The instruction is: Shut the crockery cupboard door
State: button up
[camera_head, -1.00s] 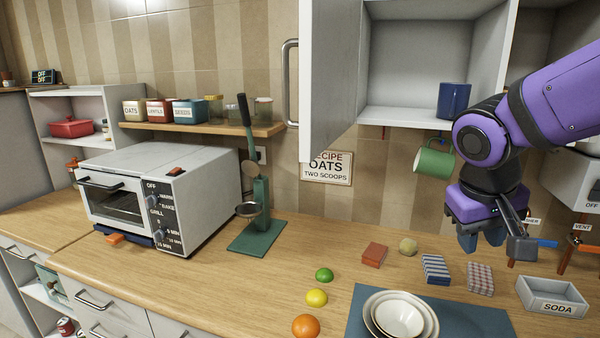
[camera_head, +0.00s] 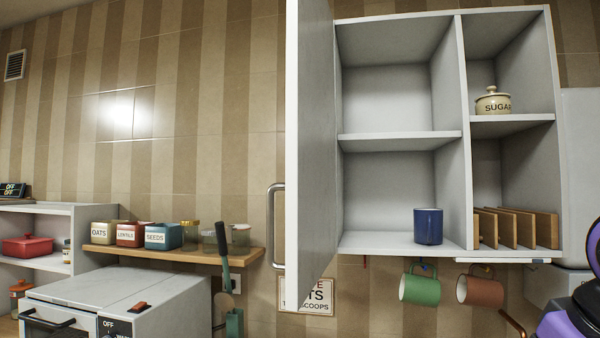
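The crockery cupboard (camera_head: 400,142) hangs on the wall at the right of the head view, with its inside in plain sight. Its door (camera_head: 312,150) stands wide open at the left, seen nearly edge-on and jutting toward me. A metal bar handle (camera_head: 271,225) shows on the door's outer side. A blue mug (camera_head: 428,226) stands on the bottom shelf. My gripper is not in view; only a purple and black part of my arm shows at the lower right corner.
A green mug (camera_head: 419,288) and a brown mug (camera_head: 480,291) hang below the cupboard. A sugar pot (camera_head: 493,102) and upright wooden boards (camera_head: 515,228) are in the right compartments. A jar shelf (camera_head: 170,257) and an oven (camera_head: 130,300) are at the left.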

aim_at(309, 186)
jog(key=i+j+z, duration=0.15)
jog(key=j+z, duration=0.15)
jog(key=j, duration=0.6)
jog(key=j+z, duration=0.25)
jog(key=j, duration=0.6)
jog(key=k+j+u, duration=0.1)
jog(key=j, duration=0.2)
jog(key=k+j+u, duration=0.1)
jog(key=j, duration=0.2)
jog(key=j+u, duration=0.25)
jog(key=j, duration=0.3)
